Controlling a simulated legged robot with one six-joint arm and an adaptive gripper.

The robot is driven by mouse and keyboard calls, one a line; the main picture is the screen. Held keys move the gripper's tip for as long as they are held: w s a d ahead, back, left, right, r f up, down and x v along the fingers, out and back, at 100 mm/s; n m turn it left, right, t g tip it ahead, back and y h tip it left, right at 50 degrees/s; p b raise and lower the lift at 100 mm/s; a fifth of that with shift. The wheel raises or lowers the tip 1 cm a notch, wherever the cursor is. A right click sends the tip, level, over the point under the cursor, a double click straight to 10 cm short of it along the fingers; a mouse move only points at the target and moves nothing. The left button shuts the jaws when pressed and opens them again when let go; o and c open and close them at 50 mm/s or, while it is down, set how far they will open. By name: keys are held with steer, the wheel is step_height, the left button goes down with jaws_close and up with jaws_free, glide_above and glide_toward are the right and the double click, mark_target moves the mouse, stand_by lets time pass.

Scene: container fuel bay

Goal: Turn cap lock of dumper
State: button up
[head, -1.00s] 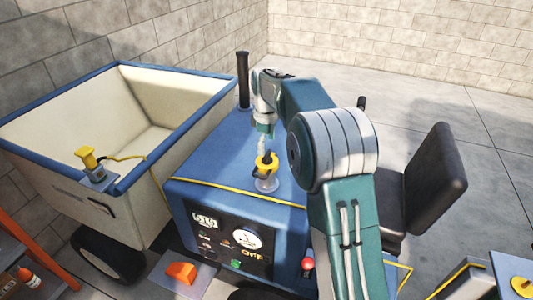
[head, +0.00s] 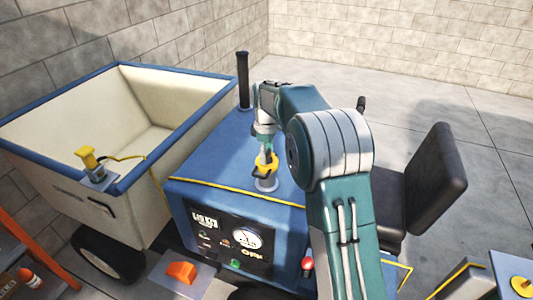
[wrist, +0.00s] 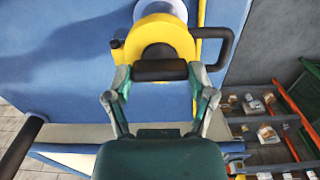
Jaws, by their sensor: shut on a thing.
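The yellow cap lock (head: 262,171) sits on a pale round filler neck (head: 267,185) on the blue top of the dumper (head: 215,165). In the wrist view the cap (wrist: 155,32) fills the top middle, with a black bar (wrist: 160,70) across its near side and a black loop handle (wrist: 226,45) sticking out to the right. My gripper (wrist: 162,78) is shut on the cap lock, with one finger at each end of the black bar. In the head view my gripper (head: 266,150) comes down on the cap from above and hides part of it.
A black upright pipe (head: 243,80) rises behind the cap. A black seat (head: 435,180) is at the right. A gauge panel (head: 230,240) faces front.

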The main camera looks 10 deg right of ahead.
steer(key=shift+f, duration=0.1)
steer(key=m, duration=0.4)
steer(key=shift+m, duration=0.4)
steer(key=m, duration=0.4)
steer(key=shift+f+m, duration=0.1)
steer(key=shift+m, duration=0.2)
steer(key=m, duration=0.4)
steer(key=shift+s, duration=0.1)
steer(key=shift+m, duration=2.3)
steer(key=o, duration=1.1)
steer(key=shift+c, duration=0.2)
